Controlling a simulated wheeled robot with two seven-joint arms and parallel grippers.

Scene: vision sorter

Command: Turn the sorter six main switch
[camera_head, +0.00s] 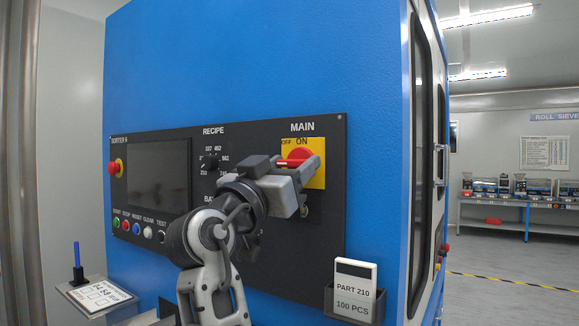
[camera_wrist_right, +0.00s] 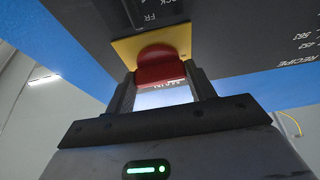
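The main switch is a red knob (camera_head: 300,156) on a yellow plate (camera_head: 318,177), under the word MAIN on the sorter's black panel (camera_head: 328,222). OFF and ON are printed on the plate. My right gripper (camera_head: 294,170) is at the knob and hides part of it and the plate. In the right wrist view the red knob (camera_wrist_right: 160,66) lies between the two fingertips (camera_wrist_right: 160,76), with no clear gap on either side. The gripper looks shut on it. The knob's exact angle is hard to read. My left gripper is not in view.
The panel also holds a dark screen (camera_head: 158,175), a recipe dial (camera_head: 209,162), a red stop button (camera_head: 116,167) and a row of small buttons. A card holder (camera_head: 353,292) marked PART 210 sits low right. A ledge (camera_head: 96,297) with a blue pen is lower left.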

